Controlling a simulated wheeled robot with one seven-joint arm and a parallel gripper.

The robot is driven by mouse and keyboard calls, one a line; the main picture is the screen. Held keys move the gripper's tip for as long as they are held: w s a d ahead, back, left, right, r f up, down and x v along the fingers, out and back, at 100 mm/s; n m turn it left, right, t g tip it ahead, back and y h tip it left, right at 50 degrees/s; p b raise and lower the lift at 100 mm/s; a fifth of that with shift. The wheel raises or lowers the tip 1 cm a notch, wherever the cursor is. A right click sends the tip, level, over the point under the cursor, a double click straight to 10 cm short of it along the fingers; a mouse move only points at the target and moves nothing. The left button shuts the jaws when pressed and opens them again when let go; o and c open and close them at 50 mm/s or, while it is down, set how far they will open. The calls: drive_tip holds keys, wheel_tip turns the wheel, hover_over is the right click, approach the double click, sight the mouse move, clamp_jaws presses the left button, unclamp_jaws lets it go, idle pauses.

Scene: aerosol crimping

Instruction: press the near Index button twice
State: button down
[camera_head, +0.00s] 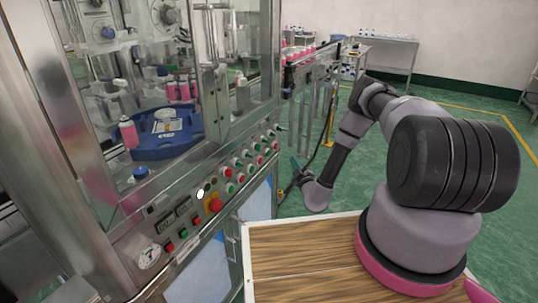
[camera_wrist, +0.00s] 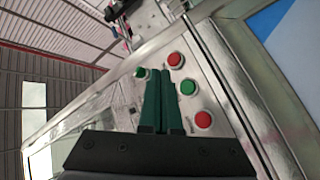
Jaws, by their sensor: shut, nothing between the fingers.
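My gripper (camera_head: 295,165) is in front of the far end of the machine's sloping control panel (camera_head: 184,229) in the head view. In the wrist view its two green fingers (camera_wrist: 163,74) are shut together and empty. Their tips lie over the panel among a red button (camera_wrist: 175,59), a green button (camera_wrist: 188,87) and another green button (camera_wrist: 141,73). A further red button (camera_wrist: 203,119) is to the right of the fingers. I cannot read the labels, so I cannot tell which is the near Index button, or whether the tips touch anything.
A large red knob on yellow (camera_head: 216,205) and a white button (camera_head: 200,194) are on the panel's nearer part. A wooden-topped table (camera_head: 300,265) is in the foreground. Green floor is open behind my arm.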

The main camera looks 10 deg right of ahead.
sight(268, 153)
drive_tip(key=w+a, duration=0.5)
drive_tip(key=a, duration=0.2)
drive_tip(key=shift+w, duration=0.1)
idle(2.1)
drive_tip(key=shift+w+a, duration=0.15)
drive_tip(key=shift+a, duration=0.1)
